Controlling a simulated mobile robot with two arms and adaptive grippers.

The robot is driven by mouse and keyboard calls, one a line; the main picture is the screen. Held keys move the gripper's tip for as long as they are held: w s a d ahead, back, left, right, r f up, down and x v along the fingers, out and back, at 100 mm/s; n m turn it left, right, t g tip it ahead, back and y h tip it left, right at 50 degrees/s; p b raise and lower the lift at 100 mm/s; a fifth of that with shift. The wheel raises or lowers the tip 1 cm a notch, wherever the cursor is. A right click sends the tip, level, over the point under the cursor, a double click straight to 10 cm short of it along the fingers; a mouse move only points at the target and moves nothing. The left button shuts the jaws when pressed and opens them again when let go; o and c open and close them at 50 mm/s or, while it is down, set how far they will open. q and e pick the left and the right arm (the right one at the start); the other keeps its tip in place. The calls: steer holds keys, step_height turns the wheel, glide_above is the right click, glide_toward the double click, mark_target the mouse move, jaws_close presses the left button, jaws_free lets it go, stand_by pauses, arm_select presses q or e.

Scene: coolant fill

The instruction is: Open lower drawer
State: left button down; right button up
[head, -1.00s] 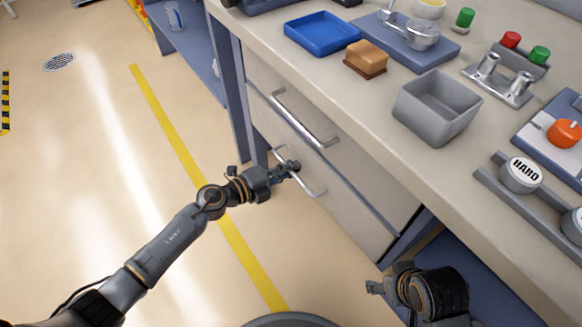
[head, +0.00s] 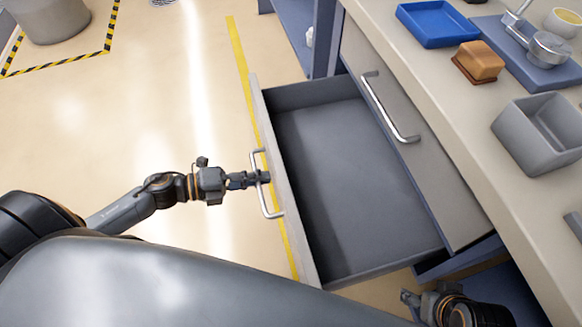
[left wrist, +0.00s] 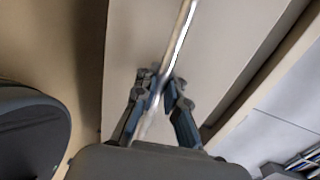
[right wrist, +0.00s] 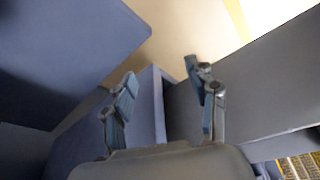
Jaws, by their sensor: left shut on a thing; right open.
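The lower drawer (head: 350,180) is pulled far out of the bench in the head view, and its grey inside looks empty. My left gripper (head: 262,177) is shut on the bar handle (head: 272,207) of its front panel. In the left wrist view the fingers (left wrist: 158,92) close around the silver handle (left wrist: 180,42). The upper drawer (head: 425,160), with its own bar handle (head: 388,108), is shut above it. My right gripper (head: 410,298) is low beside the bench, near the drawer's right side. The right wrist view shows its fingers (right wrist: 165,90) apart and empty.
The bench top holds a blue tray (head: 437,24), a brown sponge-like block (head: 478,62) and a grey bin (head: 540,132). A large grey container (head: 48,18) stands inside striped floor tape at the far left. The floor left of the drawer is clear.

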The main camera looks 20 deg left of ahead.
arm_select(q)
steer(key=v, duration=0.4)
steer(key=shift+s+a+f, duration=0.1)
steer(key=shift+a+f, duration=0.1)
steer(key=shift+f, duration=0.1)
arm_select(e)
steer(key=shift+f, duration=0.25)
arm_select(q)
steer(key=c, duration=1.4)
jaws_free()
steer(key=v, duration=1.2)
steer(key=shift+f, duration=0.1)
